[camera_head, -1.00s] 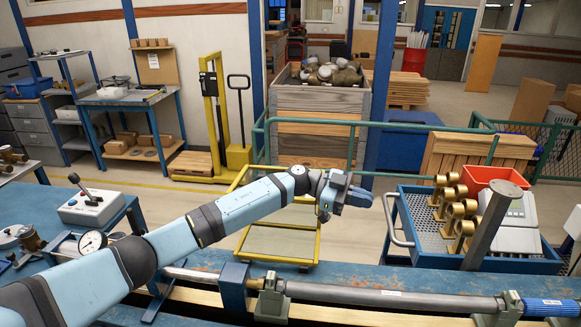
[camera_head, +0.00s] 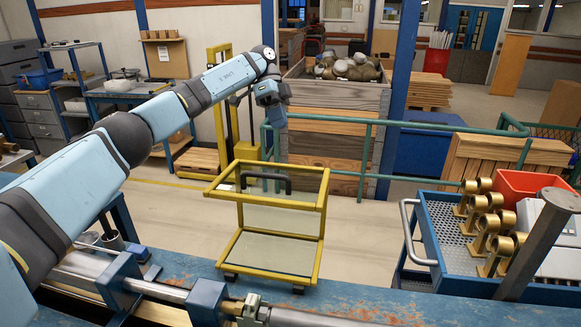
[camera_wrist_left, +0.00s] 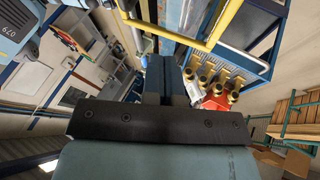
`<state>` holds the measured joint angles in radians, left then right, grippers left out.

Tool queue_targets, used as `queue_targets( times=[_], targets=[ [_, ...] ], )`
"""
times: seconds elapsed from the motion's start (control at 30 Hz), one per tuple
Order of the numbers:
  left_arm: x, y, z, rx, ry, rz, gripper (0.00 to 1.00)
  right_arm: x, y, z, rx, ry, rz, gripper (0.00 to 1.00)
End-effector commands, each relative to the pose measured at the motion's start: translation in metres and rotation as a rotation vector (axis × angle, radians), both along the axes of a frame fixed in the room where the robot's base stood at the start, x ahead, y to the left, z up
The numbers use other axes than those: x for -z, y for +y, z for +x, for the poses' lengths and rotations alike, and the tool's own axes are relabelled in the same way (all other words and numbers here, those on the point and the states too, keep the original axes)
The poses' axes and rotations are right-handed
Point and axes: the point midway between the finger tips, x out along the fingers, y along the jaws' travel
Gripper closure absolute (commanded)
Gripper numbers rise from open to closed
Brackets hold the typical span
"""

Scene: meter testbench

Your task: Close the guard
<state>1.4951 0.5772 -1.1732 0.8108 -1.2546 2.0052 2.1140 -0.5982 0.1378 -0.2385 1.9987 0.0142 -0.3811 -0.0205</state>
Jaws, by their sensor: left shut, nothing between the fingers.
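The guard (camera_head: 324,215) is a yellow frame with clear panels and a dark handle (camera_head: 265,181) on its upper part. In the head view it stands beyond the far edge of the bench, its lower panel sloping down toward the bench and its upper frame spread out above. My left gripper (camera_head: 275,115) is shut and empty, in the air above and behind the handle, apart from the guard. In the left wrist view its shut fingers (camera_wrist_left: 164,75) point toward the scene, and a yellow bar (camera_wrist_left: 225,22) of the guard shows beyond them. My right gripper is out of view.
A blue cart (camera_head: 425,240) with brass fittings (camera_head: 488,222) and a red bin (camera_head: 522,187) stands right of the guard. The bench (camera_head: 410,300) carries a metal pipe (camera_head: 345,317) along the front. A green rail (camera_head: 400,122) and wooden crate (camera_head: 330,110) stand behind.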

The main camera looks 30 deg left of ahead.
Motion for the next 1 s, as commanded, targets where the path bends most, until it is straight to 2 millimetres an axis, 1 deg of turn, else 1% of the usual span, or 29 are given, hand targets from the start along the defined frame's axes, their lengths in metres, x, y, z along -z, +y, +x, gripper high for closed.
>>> queue_targets(
  times=[0.1, 0.2, 0.47, 0.6, 0.7, 0.83, 1.0],
  targets=[
    [0.016, -0.009, -0.007, 0.005, 0.003, -0.003, 1.00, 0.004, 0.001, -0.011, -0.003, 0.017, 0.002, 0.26],
    [0.031, -0.018, -0.015, 0.005, 0.002, -0.002, 1.00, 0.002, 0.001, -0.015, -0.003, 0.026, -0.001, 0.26],
    [0.076, -0.045, -0.035, 0.004, 0.002, -0.003, 1.00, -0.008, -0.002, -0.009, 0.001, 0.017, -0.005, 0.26],
    [0.075, -0.049, -0.054, 0.005, -0.001, -0.004, 1.00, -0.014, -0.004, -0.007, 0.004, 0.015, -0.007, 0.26],
    [0.076, -0.051, -0.063, 0.003, -0.002, -0.004, 1.00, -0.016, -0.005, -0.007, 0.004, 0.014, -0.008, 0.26],
    [0.078, -0.054, -0.070, 0.003, -0.002, -0.005, 1.00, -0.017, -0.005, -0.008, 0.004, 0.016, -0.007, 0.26],
    [0.078, -0.054, -0.072, 0.003, -0.002, -0.004, 1.00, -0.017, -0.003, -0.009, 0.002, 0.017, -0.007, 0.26]
  ],
)
